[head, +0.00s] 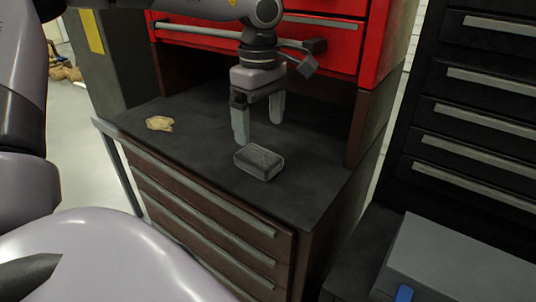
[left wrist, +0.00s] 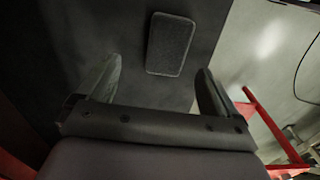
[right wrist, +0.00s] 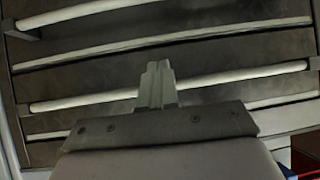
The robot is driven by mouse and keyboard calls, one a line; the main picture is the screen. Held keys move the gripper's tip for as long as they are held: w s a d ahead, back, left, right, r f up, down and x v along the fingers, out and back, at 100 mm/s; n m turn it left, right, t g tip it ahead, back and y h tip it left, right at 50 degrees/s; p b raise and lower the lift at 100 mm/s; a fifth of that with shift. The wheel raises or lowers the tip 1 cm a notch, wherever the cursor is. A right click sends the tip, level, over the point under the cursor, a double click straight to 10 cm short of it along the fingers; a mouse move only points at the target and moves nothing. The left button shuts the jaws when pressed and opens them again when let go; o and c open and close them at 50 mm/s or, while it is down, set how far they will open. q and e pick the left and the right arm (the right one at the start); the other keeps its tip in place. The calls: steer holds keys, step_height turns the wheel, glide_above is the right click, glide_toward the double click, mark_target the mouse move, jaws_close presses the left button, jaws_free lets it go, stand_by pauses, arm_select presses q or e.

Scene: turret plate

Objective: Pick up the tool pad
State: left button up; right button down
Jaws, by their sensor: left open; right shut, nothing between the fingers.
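The tool pad (head: 259,162) is a small dark grey block with rounded edges and a lighter side. It lies on the dark top of the brown drawer cabinet (head: 215,200), near the front edge. My left gripper (head: 259,132) is open and empty, with its fingers pointing down just behind the pad. In the left wrist view the pad (left wrist: 170,44) lies beyond and between the two spread fingertips (left wrist: 160,80), apart from them. My right gripper (right wrist: 157,70) is shut and empty in the right wrist view, in front of drawer fronts with pale handles.
A crumpled tan cloth (head: 160,123) lies on the cabinet top to the left. A red drawer chest (head: 330,40) rises behind. A black drawer unit (head: 475,100) and a grey box (head: 455,260) stand at right. The cabinet top around the pad is clear.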

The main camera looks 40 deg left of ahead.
mark_target(258, 155)
arm_select(q)
steer(key=f, duration=0.2)
steer(key=s+f, duration=0.1)
steer(key=f, duration=0.2)
steer(key=shift+s+d+f, duration=0.1)
steer(key=shift+d+f, duration=0.1)
steer(key=shift+f, duration=0.4)
steer(key=c, duration=1.1)
